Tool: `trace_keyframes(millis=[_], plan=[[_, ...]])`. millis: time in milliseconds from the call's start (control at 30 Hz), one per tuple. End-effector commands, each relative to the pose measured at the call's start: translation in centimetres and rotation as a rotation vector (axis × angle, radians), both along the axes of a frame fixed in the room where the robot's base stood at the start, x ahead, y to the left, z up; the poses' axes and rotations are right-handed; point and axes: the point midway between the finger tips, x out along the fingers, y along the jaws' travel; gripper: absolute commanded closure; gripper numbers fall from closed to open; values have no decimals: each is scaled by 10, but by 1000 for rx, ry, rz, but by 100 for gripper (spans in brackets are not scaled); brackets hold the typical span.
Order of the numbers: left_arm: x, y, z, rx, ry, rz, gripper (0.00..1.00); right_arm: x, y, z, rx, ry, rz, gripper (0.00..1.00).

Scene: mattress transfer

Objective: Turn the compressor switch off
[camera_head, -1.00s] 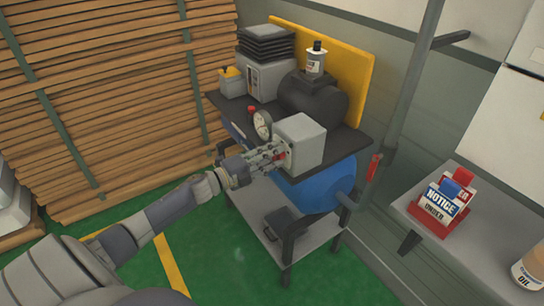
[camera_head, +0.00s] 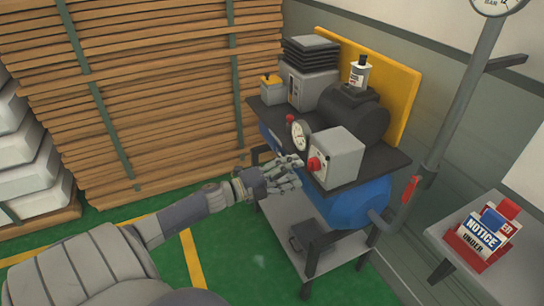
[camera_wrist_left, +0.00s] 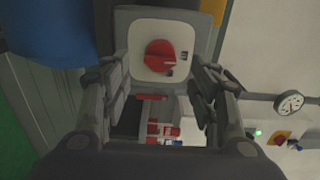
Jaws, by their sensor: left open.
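The compressor (camera_head: 350,205) has a blue tank and a grey switch box (camera_head: 340,155) on its front. A red rotary switch (camera_head: 314,164) sits on the box's face. In the left wrist view the red switch (camera_wrist_left: 160,55) is on a pale plate, beyond and between the open fingers. My left gripper (camera_head: 296,170) is open and empty, just left of the switch and apart from it. It also shows in the left wrist view (camera_wrist_left: 161,95). The switch's small markings are too small to read. My right gripper is not in view.
A pressure gauge (camera_head: 300,135) stands close beside the box. A pipe with a red lever (camera_head: 411,188) rises to the right. A side table (camera_head: 463,225) holds notice signs (camera_head: 484,232). Stacked planks (camera_head: 160,90) stand behind left. Green floor lies clear in front.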

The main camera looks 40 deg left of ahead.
Motion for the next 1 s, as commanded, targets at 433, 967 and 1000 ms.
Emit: trace_keyframes(millis=[433, 967, 1000], plan=[[-56, 23, -1, -1, 2, 1, 45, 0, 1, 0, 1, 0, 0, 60], [-63, 27, 0, -1, -1, 1, 45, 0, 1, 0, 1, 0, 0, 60], [-63, 27, 0, -1, -1, 1, 45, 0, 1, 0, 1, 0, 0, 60]])
